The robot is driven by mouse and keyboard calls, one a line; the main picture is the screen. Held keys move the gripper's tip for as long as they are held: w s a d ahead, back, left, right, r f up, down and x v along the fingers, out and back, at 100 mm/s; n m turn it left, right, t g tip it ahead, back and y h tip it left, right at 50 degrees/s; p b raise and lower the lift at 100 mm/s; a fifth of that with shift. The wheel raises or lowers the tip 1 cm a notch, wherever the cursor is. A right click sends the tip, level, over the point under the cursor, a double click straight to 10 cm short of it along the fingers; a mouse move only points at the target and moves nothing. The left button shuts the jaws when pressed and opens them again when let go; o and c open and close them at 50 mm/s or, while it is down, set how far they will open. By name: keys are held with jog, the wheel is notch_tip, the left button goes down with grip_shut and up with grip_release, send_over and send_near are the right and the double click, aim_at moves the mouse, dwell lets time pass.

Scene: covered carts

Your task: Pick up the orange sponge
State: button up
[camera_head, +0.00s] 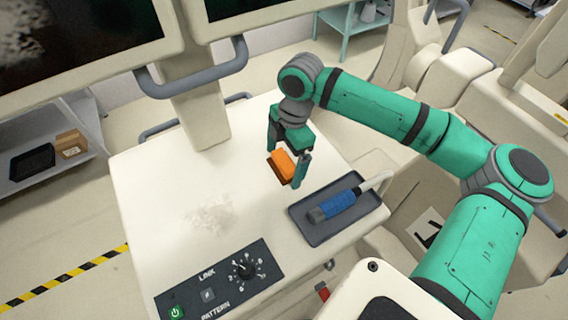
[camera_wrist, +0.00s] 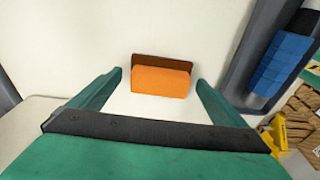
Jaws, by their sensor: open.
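The orange sponge (camera_head: 284,164) is a small block with a dark brown side, on the white cart top. In the wrist view the sponge (camera_wrist: 160,81) lies ahead of my gripper, roughly centred between the fingers, with its brown side away from me. My gripper (camera_head: 288,166) is open, with its green fingers pointing down around the sponge in the head view. In the wrist view my gripper (camera_wrist: 160,82) shows a clear gap between each finger and the sponge. Nothing is held.
A dark tray (camera_head: 302,229) with a blue-handled tool (camera_head: 335,205) stands right of the sponge. A control panel (camera_head: 222,284) with a knob is at the cart's front. A monitor post (camera_head: 203,115) rises at the back. The cart top's left part is clear.

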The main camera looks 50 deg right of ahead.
jog(key=shift+c, duration=0.7)
jog(key=c, duration=1)
jog(key=shift+r, duration=0.6)
jog(key=shift+s+a+r, duration=0.9)
jog(key=shift+s+r, duration=1.05)
jog(key=shift+s, duration=0.2)
jog(key=shift+s+a+r, duration=0.95)
jog(key=shift+s+r, duration=1.05)
jog(key=shift+s, duration=0.15)
jog(key=shift+s+a+r, duration=0.9)
jog(key=shift+s+r, duration=1.05)
jog(key=shift+s, duration=0.2)
